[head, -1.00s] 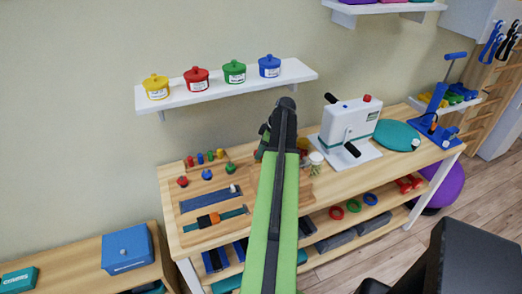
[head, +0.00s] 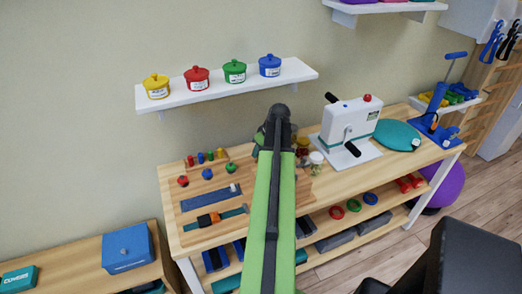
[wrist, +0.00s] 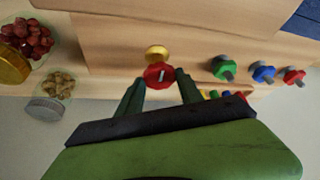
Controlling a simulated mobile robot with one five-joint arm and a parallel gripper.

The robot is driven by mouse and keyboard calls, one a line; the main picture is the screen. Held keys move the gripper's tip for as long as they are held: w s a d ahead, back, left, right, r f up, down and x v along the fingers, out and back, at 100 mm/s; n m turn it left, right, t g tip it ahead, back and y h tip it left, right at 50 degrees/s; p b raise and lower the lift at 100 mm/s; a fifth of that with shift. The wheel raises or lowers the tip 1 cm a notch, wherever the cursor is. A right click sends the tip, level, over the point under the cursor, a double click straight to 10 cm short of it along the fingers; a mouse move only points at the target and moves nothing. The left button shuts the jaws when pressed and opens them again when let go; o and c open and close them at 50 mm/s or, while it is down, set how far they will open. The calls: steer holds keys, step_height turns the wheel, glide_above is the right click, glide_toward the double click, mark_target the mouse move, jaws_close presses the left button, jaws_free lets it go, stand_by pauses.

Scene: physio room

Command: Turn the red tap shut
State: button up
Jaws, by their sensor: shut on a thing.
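The red tap (wrist: 159,76) is a faceted red knob with a pale mark on its face, in the wrist view. A yellow round part (wrist: 157,52) shows just beyond it. My gripper (wrist: 160,84) has one dark green finger on each side of the tap and is shut on it. In the head view my gripper is mostly hidden behind my own green arm, over the wooden workbench (head: 333,185), and the tap is hidden there too. How far the tap is turned I cannot tell for sure.
Green (wrist: 222,68), blue (wrist: 262,73) and red (wrist: 294,76) knobs sit right of the tap. A jar with red contents (wrist: 28,38) and a smaller jar (wrist: 56,85) are at the left. A white crank device (head: 347,125) stands right of my arm.

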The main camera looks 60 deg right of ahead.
steer(key=shift+s, duration=0.1)
steer(key=o, duration=1.4)
steer(key=shift+r, duration=0.1)
steer(key=p+v, duration=1.6)
steer(key=v, duration=0.1)
steer(key=shift+s+r, duration=0.1)
